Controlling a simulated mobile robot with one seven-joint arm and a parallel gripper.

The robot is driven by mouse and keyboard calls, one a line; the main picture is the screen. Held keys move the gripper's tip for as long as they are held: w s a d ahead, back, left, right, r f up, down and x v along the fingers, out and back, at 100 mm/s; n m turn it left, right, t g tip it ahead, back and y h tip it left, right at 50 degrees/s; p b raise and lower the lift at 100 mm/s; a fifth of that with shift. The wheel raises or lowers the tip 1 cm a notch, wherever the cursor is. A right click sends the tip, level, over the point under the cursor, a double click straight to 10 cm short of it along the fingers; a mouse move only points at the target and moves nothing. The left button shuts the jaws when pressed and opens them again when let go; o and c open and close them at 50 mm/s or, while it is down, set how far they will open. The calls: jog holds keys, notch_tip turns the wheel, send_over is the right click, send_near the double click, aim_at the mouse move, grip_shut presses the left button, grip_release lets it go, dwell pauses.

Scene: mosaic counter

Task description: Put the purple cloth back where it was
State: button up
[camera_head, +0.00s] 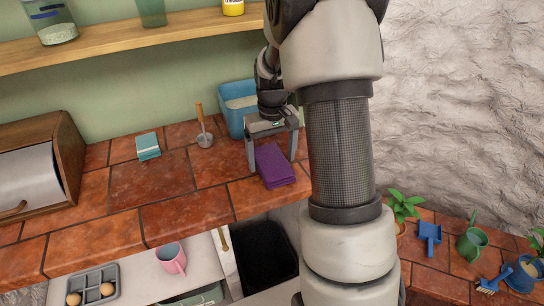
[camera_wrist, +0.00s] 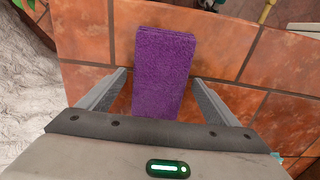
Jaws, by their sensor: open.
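The purple cloth (camera_head: 273,165) is a folded rectangle lying flat on the red tiled counter (camera_head: 165,177), near its front edge. My gripper (camera_head: 271,160) is over it from above, with its two fingers apart. In the wrist view the purple cloth (camera_wrist: 163,70) lies between the fingers of my gripper (camera_wrist: 162,85), with a gap on each side. The part of the cloth closest to the palm is hidden there.
A blue bin (camera_head: 233,122) stands just behind my gripper. A scoop-like tool (camera_head: 204,138), a teal folded cloth (camera_head: 147,146) and a wooden bread box (camera_head: 55,160) are to the left. A pink mug (camera_head: 172,260) and egg tray (camera_head: 92,286) sit lower. Tiles between are clear.

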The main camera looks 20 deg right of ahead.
aim_at(272, 161)
notch_tip(272, 161, up, 12)
jog(key=p, duration=0.1)
jog(key=s+a+r+t, duration=0.2)
jog(key=s+a+r, duration=0.3)
jog(key=s+r, duration=0.4)
jog(key=s+a+t, duration=0.3)
jog(key=s+a, duration=0.2)
jog(key=s, duration=0.8)
notch_tip(272, 161, up, 6)
jog(key=p, duration=0.8)
jog(key=shift+w+r+g, duration=0.15)
jog(key=shift+g, duration=0.15)
